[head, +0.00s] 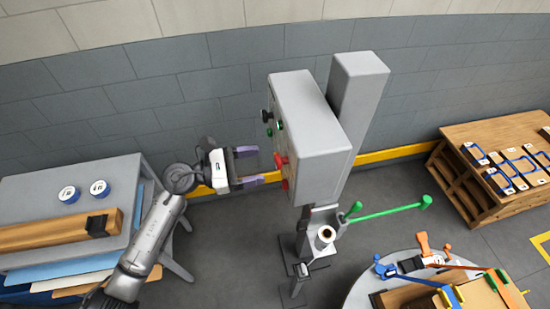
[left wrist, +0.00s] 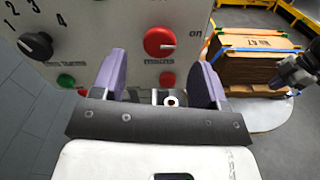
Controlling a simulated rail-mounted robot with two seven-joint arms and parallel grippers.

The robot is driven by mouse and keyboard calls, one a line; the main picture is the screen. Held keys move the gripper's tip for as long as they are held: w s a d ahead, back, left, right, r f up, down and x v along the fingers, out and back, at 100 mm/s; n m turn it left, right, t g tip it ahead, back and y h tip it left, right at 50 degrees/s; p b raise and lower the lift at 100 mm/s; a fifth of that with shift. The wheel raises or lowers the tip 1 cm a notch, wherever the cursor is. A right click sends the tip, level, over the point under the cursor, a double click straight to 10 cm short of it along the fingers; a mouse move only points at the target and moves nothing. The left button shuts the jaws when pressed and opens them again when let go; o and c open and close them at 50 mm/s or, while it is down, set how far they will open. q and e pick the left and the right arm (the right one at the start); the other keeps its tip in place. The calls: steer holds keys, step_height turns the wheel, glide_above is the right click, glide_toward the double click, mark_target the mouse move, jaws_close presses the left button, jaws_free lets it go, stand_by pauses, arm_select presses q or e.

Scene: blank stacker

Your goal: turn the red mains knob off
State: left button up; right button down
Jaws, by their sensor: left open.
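The red mains knob (left wrist: 159,42) is a round dial on the front of a grey control box (head: 318,128), with "on" printed to its right. In the head view the red knob (head: 281,160) shows edge-on on the box's left side. My left gripper (head: 254,166) is open and empty, its fingers pointing at the panel a short way off. In the left wrist view its two purple fingers (left wrist: 156,80) stand to the left and right of the knob, a little lower. They do not appear to touch it.
A black numbered dial (left wrist: 36,46), a green button (left wrist: 66,81) and a red button (left wrist: 167,79) share the panel. A grey bench (head: 60,196) stands left, a green-handled lever (head: 390,209) and round table (head: 362,290) right. A pallet (head: 490,190) is far right.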

mark_target(281, 161)
arm_select(q)
steer(key=x, duration=0.5)
steer(key=shift+d, duration=0.25)
steer(key=c, duration=0.9)
steer(key=shift+p, duration=0.3)
